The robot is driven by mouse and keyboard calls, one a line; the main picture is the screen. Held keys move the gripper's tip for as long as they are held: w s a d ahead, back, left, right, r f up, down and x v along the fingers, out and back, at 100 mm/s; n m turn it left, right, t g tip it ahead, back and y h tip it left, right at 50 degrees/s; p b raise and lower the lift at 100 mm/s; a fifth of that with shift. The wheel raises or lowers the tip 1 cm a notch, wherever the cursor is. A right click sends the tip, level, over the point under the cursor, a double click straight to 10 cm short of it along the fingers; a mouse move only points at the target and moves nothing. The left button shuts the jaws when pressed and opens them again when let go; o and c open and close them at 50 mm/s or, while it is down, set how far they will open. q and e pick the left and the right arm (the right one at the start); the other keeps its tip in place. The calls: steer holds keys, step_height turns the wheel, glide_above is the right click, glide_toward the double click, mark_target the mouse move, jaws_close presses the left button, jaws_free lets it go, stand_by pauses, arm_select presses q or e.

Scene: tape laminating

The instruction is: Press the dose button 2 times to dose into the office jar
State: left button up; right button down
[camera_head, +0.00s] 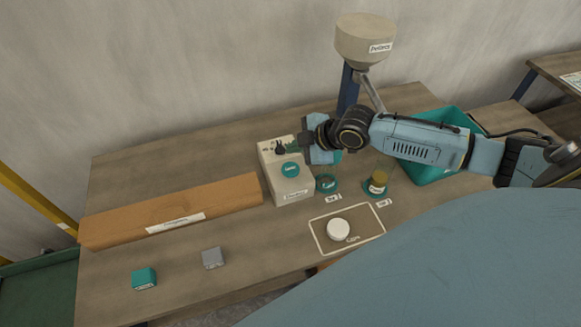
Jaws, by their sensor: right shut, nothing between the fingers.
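A small black knob (280,148) sits behind the button. My right gripper (303,141) comes in from the right, shut and empty. Its fingertips are close to the box's upper back edge, near the knob; I cannot tell whether they touch anything. A small jar (378,182) with a brownish upper part stands on a teal round base right of the box. Its label is too small to read, so I cannot tell whether it is the office jar. My left gripper is out of view.
A labelled hopper (364,41) stands on a dark blue post behind my right arm. A teal ring (327,183) lies beside the box. A white cap (338,229) lies in an outlined area.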

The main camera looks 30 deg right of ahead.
stand_by(0.8)
step_height(320, 180, up, 4)
steer(key=shift+f+p, duration=0.1)
steer(key=shift+p, duration=1.05)
steer(key=shift+f, duration=0.1)
steer(key=b, duration=0.8)
glide_above(283, 165)
steer(key=s+d, duration=0.2)
steer(key=s, duration=0.1)
step_height(283, 165, down, 7)
steer(key=shift+f, duration=0.75)
steer(key=shift+f, duration=0.1)
steer(key=shift+a+f, duration=0.1)
steer(key=shift+f, duration=0.25)
